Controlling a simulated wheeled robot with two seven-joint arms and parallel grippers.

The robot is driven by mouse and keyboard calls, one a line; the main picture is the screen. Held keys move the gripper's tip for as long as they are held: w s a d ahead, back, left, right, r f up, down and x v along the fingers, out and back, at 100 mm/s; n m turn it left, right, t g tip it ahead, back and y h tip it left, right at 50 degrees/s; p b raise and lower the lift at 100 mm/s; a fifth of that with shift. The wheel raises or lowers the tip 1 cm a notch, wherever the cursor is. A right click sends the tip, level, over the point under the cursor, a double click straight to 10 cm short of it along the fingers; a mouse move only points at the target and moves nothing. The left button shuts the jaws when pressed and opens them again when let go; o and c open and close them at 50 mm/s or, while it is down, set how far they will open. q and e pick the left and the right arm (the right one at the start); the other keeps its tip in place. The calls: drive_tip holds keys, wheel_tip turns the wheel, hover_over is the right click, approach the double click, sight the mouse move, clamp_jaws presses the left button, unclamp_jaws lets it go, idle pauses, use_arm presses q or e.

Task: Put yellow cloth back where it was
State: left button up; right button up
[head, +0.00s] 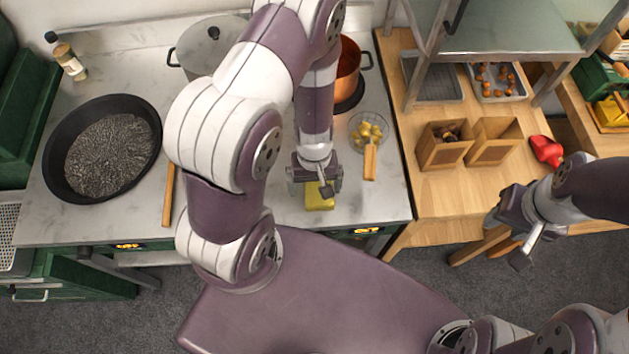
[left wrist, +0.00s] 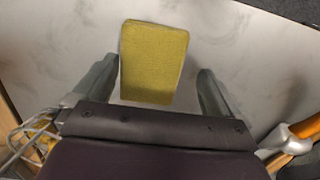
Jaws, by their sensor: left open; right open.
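The yellow cloth (head: 319,197) lies on the marble counter, close to its front edge. In the left wrist view the yellow cloth (left wrist: 154,62) is a flat, rounded rectangle lying between and ahead of the two fingers. My left gripper (head: 321,187) is open and points down just above the cloth; in the left wrist view my left gripper (left wrist: 160,90) has its fingers apart on either side. I cannot tell if they touch the cloth. My right gripper (head: 507,240) is open and empty, in the air in front of the wooden table (head: 462,195).
A skimmer basket (head: 369,130) with yellow pieces and a wooden handle lies right of my left gripper. A copper pot (head: 348,70) stands behind. A black pan (head: 60,180) is at the left. Two paper bags (head: 440,157) and a red object (head: 546,150) stand on the wooden table.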

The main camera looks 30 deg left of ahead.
use_arm(q)
drive_tip(key=shift+r, duration=0.35)
wheel_tip(320, 180, up, 8)
drive_tip(key=p, duration=0.4)
wheel_tip(320, 180, up, 15)
drive_tip(key=m+t, duration=0.3)
drive_tip(key=m, duration=0.4)
hover_over(314, 185)
drive_tip(key=shift+s+d+f+y, duration=0.1)
drive_tip(key=shift+s+y, duration=0.3)
drive_tip(key=shift+w+f, duration=0.1)
drive_tip(key=shift+w, duration=0.05)
drive_tip(key=shift+c, duration=0.3)
